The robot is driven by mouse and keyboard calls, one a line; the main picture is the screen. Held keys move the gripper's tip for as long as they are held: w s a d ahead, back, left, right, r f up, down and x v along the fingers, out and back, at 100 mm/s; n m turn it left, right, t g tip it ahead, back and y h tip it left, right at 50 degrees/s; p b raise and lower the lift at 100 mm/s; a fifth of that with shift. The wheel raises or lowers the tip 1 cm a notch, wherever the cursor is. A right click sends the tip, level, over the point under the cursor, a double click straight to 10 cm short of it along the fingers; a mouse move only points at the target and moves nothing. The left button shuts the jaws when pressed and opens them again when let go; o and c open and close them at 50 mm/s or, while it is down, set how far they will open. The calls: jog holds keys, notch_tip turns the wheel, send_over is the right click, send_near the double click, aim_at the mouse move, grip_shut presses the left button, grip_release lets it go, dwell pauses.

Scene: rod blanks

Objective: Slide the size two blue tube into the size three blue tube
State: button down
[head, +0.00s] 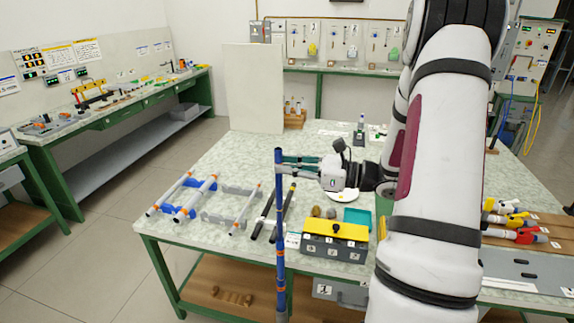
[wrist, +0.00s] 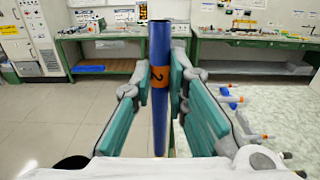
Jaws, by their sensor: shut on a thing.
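My gripper (head: 284,163) is shut on an upright blue tube (head: 278,190). In the wrist view the blue tube (wrist: 160,45) stands between the teal finger pads (wrist: 160,80), with an orange label marked 2. In the head view the blue column runs down past the table's front edge, with orange bands on its lower part (head: 281,270). A second tube may be lined up below, but I cannot tell where one ends and another begins. No size three mark is readable.
Black rods (head: 285,212) lie close behind the blue column. A grey box with a yellow lid (head: 337,230) stands right of it. A white panel (head: 253,90) stands behind.

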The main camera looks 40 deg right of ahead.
notch_tip(320, 180, down, 12)
jog(key=b, duration=0.5)
jog(key=shift+r, duration=0.15)
dwell(4.0)
jog(key=c, duration=1.5)
grip_release()
jog(key=v, duration=1.2)
